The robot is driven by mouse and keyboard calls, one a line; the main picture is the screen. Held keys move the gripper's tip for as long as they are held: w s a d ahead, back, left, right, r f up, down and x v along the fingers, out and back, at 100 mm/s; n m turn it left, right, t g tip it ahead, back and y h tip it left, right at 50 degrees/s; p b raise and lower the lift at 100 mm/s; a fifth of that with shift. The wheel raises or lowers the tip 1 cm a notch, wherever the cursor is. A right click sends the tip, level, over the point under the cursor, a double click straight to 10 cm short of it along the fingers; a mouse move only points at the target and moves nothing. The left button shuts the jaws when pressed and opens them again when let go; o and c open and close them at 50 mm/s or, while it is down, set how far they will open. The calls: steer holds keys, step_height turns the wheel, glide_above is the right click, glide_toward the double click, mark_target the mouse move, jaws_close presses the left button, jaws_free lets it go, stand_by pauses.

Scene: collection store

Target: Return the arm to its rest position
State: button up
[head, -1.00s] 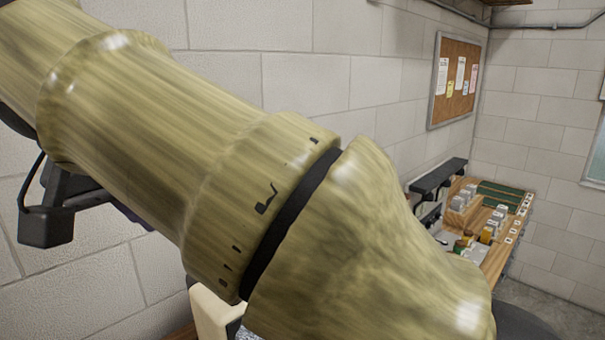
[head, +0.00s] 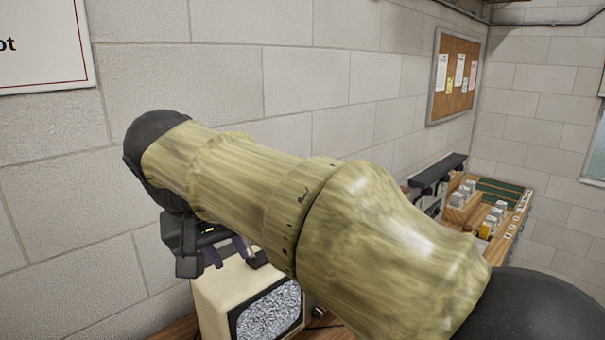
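My arm, with a streaky olive-yellow surface, crosses the middle of the head view from the lower right to a black joint at the upper left. My gripper (head: 227,252) hangs below that joint, partly hidden by the arm. Two dark purple fingers show with a gap between them, so it looks open. I see nothing held between them. The fingers are in front of or above an old cream television (head: 212,302); the exact distance cannot be told.
The television has a grey static screen and stands on a wooden surface (head: 180,330). A block wall (head: 220,80) with a white sign (head: 40,45) runs behind the arm. A wooden bench (head: 500,240) with small boxes and green mats stands at right, below a cork board (head: 453,80).

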steer(key=w+d+f+g+b, duration=0.1)
steer(key=w+d+f, duration=0.3)
steer(key=d+f, duration=0.6)
steer(key=s+d+f+m+b, duration=0.1)
steer(key=s+d+f, duration=0.2)
steer(key=d+f, duration=0.2)
steer(key=s+d+f+m+g+y, duration=0.1)
steer(key=s+d+f, duration=0.2)
steer(key=d+f, duration=0.3)
steer(key=s+d+f+m+b, duration=0.1)
steer(key=d+f, duration=0.4)
steer(key=f, duration=0.8)
steer(key=s+m, duration=0.1)
steer(key=s, duration=0.1)
steer(key=shift+s+d+y+b, duration=0.3)
steer(key=shift+s+d+b, duration=0.05)
